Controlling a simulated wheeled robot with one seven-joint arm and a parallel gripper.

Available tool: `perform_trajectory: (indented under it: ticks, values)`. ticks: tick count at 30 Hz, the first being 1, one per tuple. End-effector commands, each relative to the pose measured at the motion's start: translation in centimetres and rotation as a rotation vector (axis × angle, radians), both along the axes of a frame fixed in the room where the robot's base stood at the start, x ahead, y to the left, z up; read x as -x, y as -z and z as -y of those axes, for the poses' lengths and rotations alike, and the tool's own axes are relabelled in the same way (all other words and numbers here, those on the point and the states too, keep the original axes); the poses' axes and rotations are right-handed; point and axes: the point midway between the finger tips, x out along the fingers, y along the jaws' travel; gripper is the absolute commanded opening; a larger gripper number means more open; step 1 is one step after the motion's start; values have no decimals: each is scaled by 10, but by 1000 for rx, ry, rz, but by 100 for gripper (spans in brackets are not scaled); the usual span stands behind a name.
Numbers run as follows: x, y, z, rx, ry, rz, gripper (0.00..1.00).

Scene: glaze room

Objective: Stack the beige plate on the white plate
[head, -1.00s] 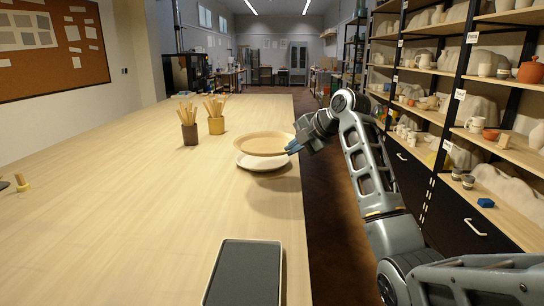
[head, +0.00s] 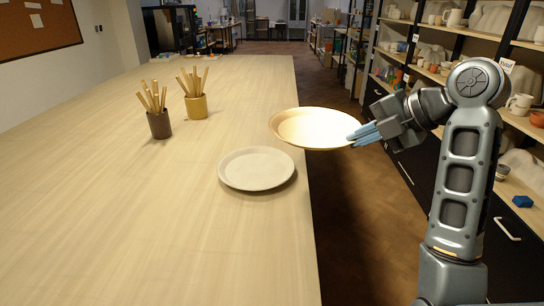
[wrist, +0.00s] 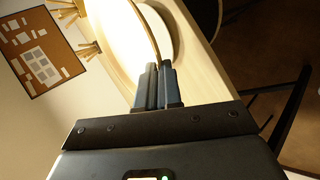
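The beige plate (head: 315,128) is held in the air by its right rim, beyond and to the right of the white plate, partly past the table's right edge. My gripper (head: 362,134) is shut on that rim. In the wrist view, the fingers (wrist: 158,88) pinch the rim of the beige plate (wrist: 115,40). The white plate (head: 256,169) lies flat and empty on the table near its right edge. It also shows partly in the wrist view (wrist: 165,30), behind the beige plate.
A dark cup of sticks (head: 159,124) and a yellow cup of sticks (head: 196,106) stand on the wooden table (head: 130,220), left of the plates. The table's left and front are clear. Shelves of pottery (head: 520,110) line the right side, across a brown floor.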

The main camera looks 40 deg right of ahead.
Motion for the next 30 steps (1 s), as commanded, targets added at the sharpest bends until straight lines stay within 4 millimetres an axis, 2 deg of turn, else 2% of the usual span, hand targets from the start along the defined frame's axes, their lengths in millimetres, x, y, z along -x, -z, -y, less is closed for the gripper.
perform_trajectory:
  ticks: [16,23,30]
  values:
    - [-77,58,-62,-1,-4,1,0]
    - [-88,70,-70,-1,-1,1,0]
    - [-88,101,-71,-2,-1,-1,0]
